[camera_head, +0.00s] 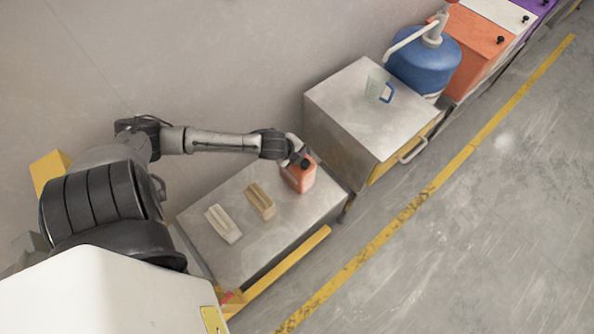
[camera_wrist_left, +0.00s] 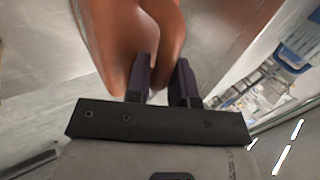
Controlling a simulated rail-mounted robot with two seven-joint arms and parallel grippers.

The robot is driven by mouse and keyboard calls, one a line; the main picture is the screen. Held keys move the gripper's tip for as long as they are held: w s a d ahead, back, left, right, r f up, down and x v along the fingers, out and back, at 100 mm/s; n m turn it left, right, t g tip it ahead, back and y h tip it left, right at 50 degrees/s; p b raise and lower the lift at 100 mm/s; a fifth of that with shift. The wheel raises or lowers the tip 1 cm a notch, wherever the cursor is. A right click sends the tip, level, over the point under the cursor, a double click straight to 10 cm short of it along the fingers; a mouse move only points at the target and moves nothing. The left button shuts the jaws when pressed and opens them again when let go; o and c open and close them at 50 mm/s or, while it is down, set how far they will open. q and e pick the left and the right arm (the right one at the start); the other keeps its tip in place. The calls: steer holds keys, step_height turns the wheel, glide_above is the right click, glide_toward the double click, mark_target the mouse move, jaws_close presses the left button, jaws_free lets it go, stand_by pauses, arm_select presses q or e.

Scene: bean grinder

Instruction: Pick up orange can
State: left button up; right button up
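My left gripper (camera_head: 296,160) is at the can's top, reaching in from the left. In the left wrist view the can (camera_wrist_left: 120,35) fills the upper left and centre. The fingers of my left gripper (camera_wrist_left: 162,78) are a small distance apart, with an orange part of the can, seemingly its handle, between them. Whether they press on it cannot be told. My right gripper is not in view.
The near cart top (camera_head: 225,265) also holds a tan block (camera_head: 261,201) and a pale block (camera_head: 223,224). A higher metal cart (camera_head: 340,95) with a clear jug (camera_head: 377,88) stands close behind. A blue container (camera_head: 425,65) is beyond. The floor at right is clear.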

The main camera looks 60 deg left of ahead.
arm_select(q)
steer(key=shift+c, duration=0.4)
jaws_close()
stand_by(1.0)
